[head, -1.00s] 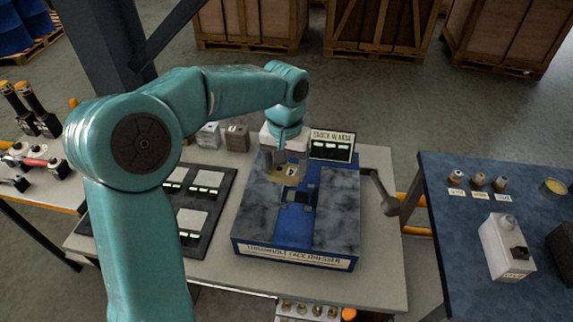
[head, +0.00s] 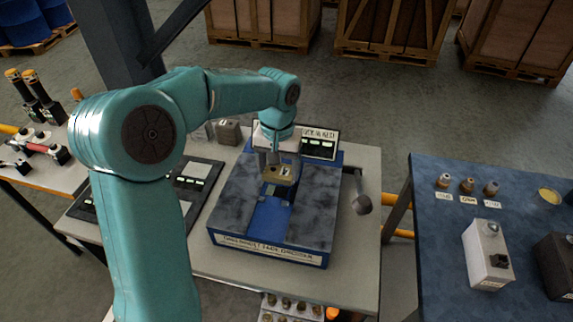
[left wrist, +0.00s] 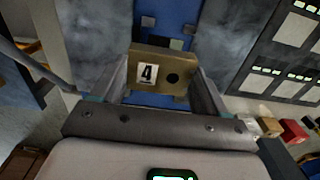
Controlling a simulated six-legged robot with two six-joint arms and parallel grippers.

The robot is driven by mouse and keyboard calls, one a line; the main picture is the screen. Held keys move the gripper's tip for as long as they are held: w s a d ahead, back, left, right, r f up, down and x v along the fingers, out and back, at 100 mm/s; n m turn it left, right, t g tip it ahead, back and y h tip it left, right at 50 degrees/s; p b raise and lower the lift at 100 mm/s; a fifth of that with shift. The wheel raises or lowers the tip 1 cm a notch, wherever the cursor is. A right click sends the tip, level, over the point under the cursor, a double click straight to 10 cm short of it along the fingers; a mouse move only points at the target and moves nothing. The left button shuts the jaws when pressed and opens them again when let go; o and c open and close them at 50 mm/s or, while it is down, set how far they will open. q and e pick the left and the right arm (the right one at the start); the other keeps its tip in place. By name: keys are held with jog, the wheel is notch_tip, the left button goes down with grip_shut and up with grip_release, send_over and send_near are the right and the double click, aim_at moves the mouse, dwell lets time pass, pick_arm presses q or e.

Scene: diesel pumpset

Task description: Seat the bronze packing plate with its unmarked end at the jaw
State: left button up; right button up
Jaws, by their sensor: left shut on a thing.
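My left gripper (head: 279,168) is shut on the bronze packing plate (head: 278,176) and holds it over the blue channel of the dresser (head: 225,205). In the left wrist view the plate (left wrist: 160,58) sits between the two fingers. Its visible face has a white label with a black 4 (left wrist: 147,73) on the left and a dark round hole (left wrist: 172,78) on the right. The plate partly hides the channel's far part; I cannot tell whether it touches the channel. A small dark gap (head: 270,190) shows in the channel just below the plate. My right gripper is not in view.
A blue-topped table (head: 440,240) with bottles is at the right.

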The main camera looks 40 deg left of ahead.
aim_at(277, 192)
pick_arm(q)
jog(key=shift+s+a, duration=0.15)
jog(key=shift+a, duration=0.25)
jog(key=shift+f, duration=0.1)
jog(key=shift+d, duration=0.1)
jog(key=shift+f, duration=0.15)
jog(key=shift+f+b, duration=1.7)
jog(key=shift+f, duration=0.45)
jog(key=shift+f, duration=0.25)
jog(key=shift+f+b, duration=0.15)
jog(key=shift+b, duration=0.15)
jog(key=o, duration=1.5)
jog(key=shift+o, duration=0.2)
